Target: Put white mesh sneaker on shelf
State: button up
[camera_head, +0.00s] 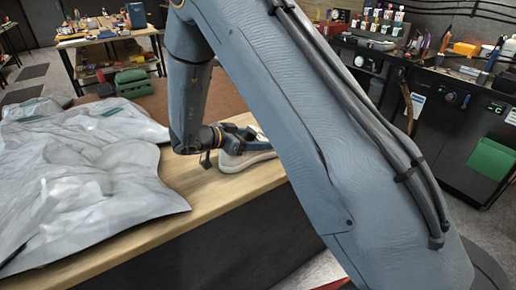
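A pale sneaker (243,160) with a light sole sits at the right part of the wooden table (203,207), near its edge. Part of it is hidden behind my arm and my gripper. My gripper (228,139) is at the sneaker, reaching over or beside its upper. The fingertips are too small and too covered to tell whether they touch it or are closed on it. No shelf can be made out in this view.
A crumpled grey plastic sheet (75,180) covers the table's left side. A green case (134,83) stands at its back. A black workbench (430,115) with bottles and tools is at the right. A cluttered table (100,38) stands behind.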

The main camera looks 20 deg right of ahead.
jog(key=c, duration=0.7)
jog(key=shift+c, duration=0.6)
jog(key=shift+r, duration=0.15)
